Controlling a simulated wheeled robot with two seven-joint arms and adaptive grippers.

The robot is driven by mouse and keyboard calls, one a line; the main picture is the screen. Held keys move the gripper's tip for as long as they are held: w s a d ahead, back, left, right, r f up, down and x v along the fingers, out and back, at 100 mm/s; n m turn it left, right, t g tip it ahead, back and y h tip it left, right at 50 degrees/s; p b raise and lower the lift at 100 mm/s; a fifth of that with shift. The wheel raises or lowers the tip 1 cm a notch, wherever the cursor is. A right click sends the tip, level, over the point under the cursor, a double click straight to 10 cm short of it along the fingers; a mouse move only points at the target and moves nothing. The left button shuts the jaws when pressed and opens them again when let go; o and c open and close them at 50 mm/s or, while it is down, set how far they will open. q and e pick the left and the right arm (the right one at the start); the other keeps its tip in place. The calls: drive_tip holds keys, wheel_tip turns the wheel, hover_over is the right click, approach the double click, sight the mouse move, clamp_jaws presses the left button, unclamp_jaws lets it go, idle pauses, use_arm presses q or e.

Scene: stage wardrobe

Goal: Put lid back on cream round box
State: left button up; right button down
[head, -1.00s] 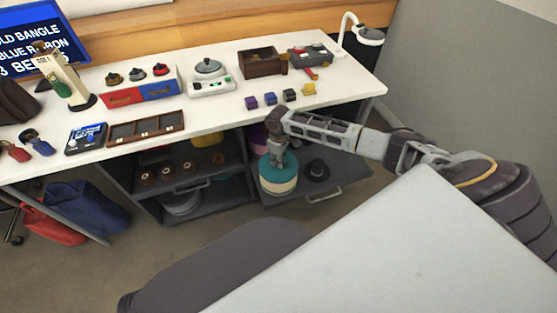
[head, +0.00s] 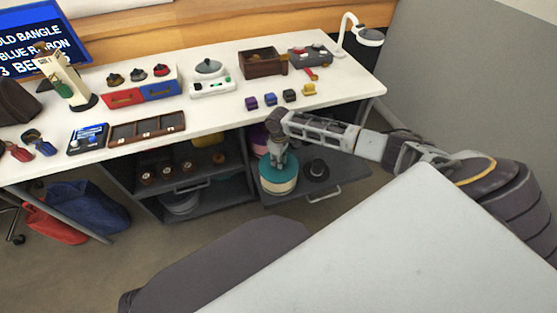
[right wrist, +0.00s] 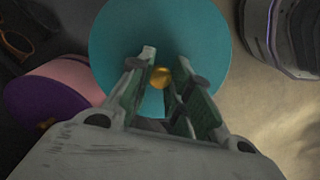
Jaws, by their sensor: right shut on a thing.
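The cream round box (head: 281,188) stands on the low open shelf at the right under the table. A teal lid (head: 268,174) is at its top, with no clear gap in the head view; I cannot tell if it is fully seated. In the right wrist view the teal lid (right wrist: 120,40) is a wide disc with a gold knob (right wrist: 160,77) between my fingers. My right gripper (head: 277,163) points down over the lid and is shut on the knob. The lid hides the box in the right wrist view. My left gripper is not in view.
A black hat-like item (head: 316,170) lies right of the box on the same shelf. A pink box with a purple lid (right wrist: 45,105) stands beside the teal lid. The white table (head: 225,110) overhangs behind my gripper, with small coloured blocks near its edge.

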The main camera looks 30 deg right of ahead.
drive_tip(key=shift+p, duration=0.55)
idle(0.9)
idle(0.4)
drive_tip(key=c, duration=1.2)
unclamp_jaws()
drive_tip(key=shift+c, duration=0.2)
drive_tip(key=o, duration=0.5)
drive_tip(key=shift+r+p, duration=3.5)
drive_tip(key=shift+p, duration=0.75)
drive_tip(key=shift+c, duration=0.2)
